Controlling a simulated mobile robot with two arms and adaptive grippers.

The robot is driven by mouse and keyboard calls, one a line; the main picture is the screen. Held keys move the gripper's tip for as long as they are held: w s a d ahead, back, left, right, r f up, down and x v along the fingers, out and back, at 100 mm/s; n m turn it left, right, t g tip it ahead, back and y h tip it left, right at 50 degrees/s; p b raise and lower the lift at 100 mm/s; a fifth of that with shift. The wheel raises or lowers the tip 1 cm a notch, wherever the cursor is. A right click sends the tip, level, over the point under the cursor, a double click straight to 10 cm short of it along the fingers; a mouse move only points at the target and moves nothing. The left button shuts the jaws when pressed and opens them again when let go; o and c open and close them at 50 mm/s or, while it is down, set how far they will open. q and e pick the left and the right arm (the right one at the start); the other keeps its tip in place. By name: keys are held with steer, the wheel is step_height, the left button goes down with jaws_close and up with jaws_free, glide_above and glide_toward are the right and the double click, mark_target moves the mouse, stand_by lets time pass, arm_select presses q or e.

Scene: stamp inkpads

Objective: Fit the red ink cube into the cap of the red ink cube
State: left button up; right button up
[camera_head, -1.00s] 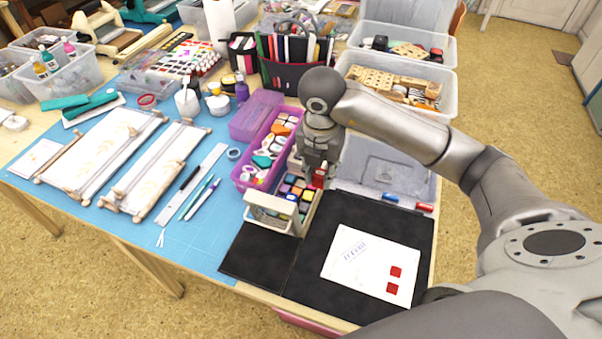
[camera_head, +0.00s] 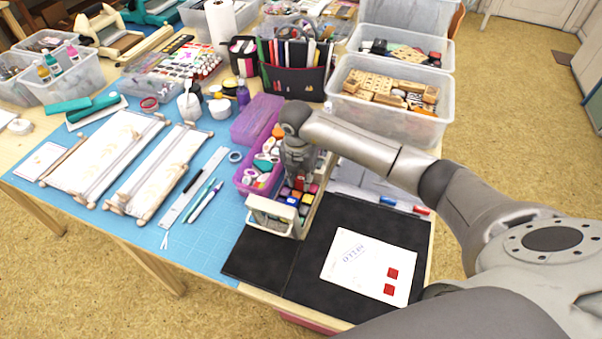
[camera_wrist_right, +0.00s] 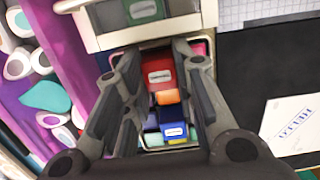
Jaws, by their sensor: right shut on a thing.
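My right gripper (camera_head: 299,178) points down over the wooden inkpad box (camera_head: 307,222). It is shut on the red ink cube (camera_wrist_right: 160,77), whose labelled red face shows between the fingers (camera_wrist_right: 154,62) in the wrist view. In the head view only a small bit of red (camera_head: 299,185) shows under the gripper. The cube is at or just above the box's far part; I cannot tell whether it touches anything below. The cap of the red ink cube cannot be made out apart from the cube. My left gripper is not in view.
Other coloured ink cubes, among them a blue one (camera_wrist_right: 173,113), sit close beside the red cube. A purple bin (camera_head: 262,172) of stamps adjoins the box on the left. A white card (camera_head: 369,266) with two red squares lies on the black mat (camera_head: 325,223).

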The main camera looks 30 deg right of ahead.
mark_target(300, 181)
steer(key=shift+f, duration=0.1)
steer(key=shift+f+b, duration=0.3)
steer(key=o, duration=0.9)
steer(key=shift+r, duration=0.1)
steer(key=shift+r, duration=0.15)
steer(key=r, duration=0.3)
steer(key=r+b, duration=0.1)
steer(key=r, duration=0.5)
steer(key=shift+s+a+b, duration=0.3)
steer(key=shift+s+a, duration=0.05)
steer(key=shift+s+r, duration=0.1)
steer(key=shift+r, duration=0.7)
